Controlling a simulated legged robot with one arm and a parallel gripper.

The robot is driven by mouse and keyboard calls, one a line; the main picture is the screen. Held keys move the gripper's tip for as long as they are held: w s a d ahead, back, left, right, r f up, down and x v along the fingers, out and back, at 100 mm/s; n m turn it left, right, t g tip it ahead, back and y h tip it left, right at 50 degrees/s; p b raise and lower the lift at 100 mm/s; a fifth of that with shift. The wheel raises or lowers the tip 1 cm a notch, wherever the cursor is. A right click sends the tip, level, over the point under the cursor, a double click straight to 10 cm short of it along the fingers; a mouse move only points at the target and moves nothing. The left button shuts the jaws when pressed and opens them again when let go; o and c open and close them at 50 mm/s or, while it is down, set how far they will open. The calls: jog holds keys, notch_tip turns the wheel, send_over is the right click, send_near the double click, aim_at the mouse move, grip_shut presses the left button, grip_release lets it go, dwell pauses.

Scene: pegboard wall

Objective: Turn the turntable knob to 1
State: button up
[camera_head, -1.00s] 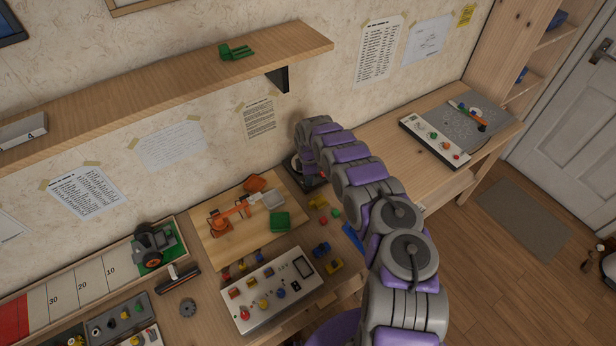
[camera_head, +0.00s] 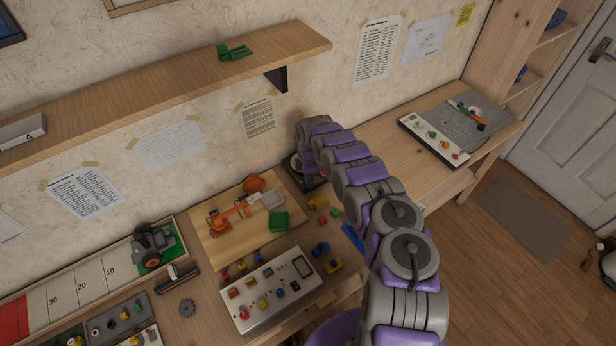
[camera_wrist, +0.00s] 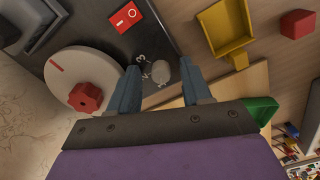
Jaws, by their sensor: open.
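The turntable has a dark base (camera_wrist: 95,28) and a white round platter (camera_wrist: 62,72) with a red mark, with a red gear-like piece on it. The small grey knob (camera_wrist: 160,71) has small numerals beside it; 3 is readable, the others are blurred. My gripper (camera_wrist: 161,67) is open, with one blue-grey finger on either side of the knob; contact cannot be told. The knob's pointer is not clear. In the head view my arm covers most of the turntable (camera_head: 314,184), and the fingers are hidden.
A red switch (camera_wrist: 125,17) sits on the turntable base near the knob. In the head view a wooden board with an orange toy crane (camera_head: 228,214) lies left of my arm.

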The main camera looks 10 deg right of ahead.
jog(key=shift+r, duration=0.1)
notch_tip(320, 180, up, 17)
jog(key=p, duration=0.1)
dwell(0.5)
dwell(0.4)
